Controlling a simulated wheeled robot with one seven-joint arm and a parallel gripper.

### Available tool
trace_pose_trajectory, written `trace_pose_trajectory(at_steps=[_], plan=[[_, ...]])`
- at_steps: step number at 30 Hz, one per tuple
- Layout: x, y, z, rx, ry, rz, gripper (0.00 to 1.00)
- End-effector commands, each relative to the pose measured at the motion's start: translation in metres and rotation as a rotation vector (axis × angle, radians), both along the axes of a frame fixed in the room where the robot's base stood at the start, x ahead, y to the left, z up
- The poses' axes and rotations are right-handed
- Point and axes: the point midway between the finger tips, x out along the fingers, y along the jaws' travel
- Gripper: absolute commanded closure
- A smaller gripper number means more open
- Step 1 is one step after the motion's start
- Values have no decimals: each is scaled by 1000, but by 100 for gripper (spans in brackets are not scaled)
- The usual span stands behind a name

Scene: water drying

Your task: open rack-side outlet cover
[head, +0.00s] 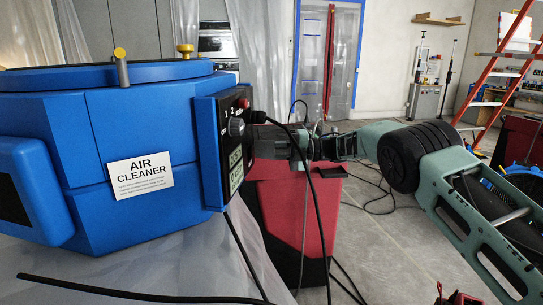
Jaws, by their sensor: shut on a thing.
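The blue air cleaner (110,150) fills the left side of the head view. Its control panel (230,140) has a knob, a red switch and green displays. A black plug and cable (255,117) stick out at the panel's right edge. My gripper (268,142) is at the end of the arm reaching in from the right, just beyond this edge, at about panel height. Its fingertips are small, dark and partly hidden by the cables. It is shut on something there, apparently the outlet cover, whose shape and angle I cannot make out.
A red-topped cabinet (291,205) stands below my gripper. Black cables hang in front of it and run over the floor (400,240). A red ladder (492,90) stands at the right. A taped plastic door (330,55) is at the back.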

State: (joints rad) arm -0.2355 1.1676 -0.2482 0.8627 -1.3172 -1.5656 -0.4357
Motion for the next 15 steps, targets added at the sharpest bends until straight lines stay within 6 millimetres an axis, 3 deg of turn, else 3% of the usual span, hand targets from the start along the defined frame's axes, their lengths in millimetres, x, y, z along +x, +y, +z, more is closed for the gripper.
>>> trace_pose_trajectory(at_steps=[15], plan=[[2, 1, -2, -1, 2, 58, 100]])
